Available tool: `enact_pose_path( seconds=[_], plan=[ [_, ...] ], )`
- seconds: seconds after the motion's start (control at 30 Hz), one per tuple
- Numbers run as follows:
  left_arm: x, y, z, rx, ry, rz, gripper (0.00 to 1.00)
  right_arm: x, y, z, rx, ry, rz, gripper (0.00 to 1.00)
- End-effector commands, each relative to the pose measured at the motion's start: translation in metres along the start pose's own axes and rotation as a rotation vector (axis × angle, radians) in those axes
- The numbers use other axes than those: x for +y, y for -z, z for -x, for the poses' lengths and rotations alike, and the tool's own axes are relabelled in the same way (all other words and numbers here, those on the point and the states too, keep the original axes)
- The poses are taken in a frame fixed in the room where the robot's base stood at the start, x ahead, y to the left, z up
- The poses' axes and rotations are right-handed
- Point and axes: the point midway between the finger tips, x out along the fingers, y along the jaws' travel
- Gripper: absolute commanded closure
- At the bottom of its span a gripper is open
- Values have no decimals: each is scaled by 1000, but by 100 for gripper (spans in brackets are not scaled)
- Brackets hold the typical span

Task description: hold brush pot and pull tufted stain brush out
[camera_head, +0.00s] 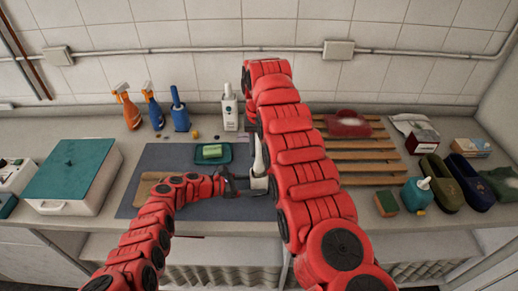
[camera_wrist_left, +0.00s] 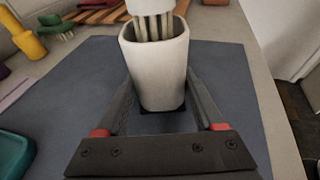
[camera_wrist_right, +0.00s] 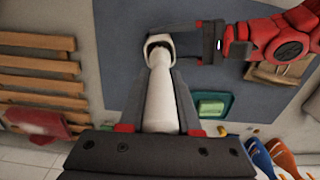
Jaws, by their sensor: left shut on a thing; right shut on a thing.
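The pale brush pot (camera_head: 259,184) stands upright on the dark mat; it also shows in the left wrist view (camera_wrist_left: 156,70). My left gripper (camera_head: 243,185) is shut on the pot from the sides, as the left wrist view (camera_wrist_left: 160,95) shows. The white tufted stain brush (camera_wrist_right: 160,100) stands in the pot, its tufts (camera_wrist_left: 154,27) visible at the mouth and its white head above the rim. My right gripper (camera_wrist_right: 158,88) is shut on the brush handle from above. In the head view my right arm hides that gripper.
A teal tray (camera_head: 226,158) with a green sponge lies behind on the mat (camera_head: 150,160). A white bottle (camera_head: 230,110) and spray bottles (camera_head: 128,108) stand along the wall. A slatted wooden rack (camera_head: 365,160) lies to the right. The mat's left part holds a wooden board (camera_head: 146,184).

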Motion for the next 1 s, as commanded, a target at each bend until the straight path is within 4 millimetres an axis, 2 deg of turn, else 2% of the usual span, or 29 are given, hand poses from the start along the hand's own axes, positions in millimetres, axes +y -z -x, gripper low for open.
enact_pose_path(
  seconds=[0.1, 0.13, 0.27, 0.53, 0.67, 0.77, 1.0],
  plan=[
    [0, 0, 0, 0, 0, 0, 86, 0, 0, 0, 0, 0, 0, 100],
    [0, 0, 0, 0, 0, 0, 25, 0, 0, 0, 0, 0, 0, 100],
    [0, 0, 0, 0, 0, 0, 2, 0, 0, 0, 0, 0, 0, 100],
    [0, 0, 1, 0, 0, 0, 0, 0, 0, 0, 0, 0, 0, 100],
    [1, 0, 10, -2, -2, -2, 0, 0, 0, 0, 1, 0, 0, 100],
    [2, 0, 24, -3, -5, -1, 0, 0, 0, 0, 0, 0, 0, 100],
    [2, -1, 75, -2, -6, -4, 0, 0, 0, 0, 0, 0, 0, 100]
  ],
)
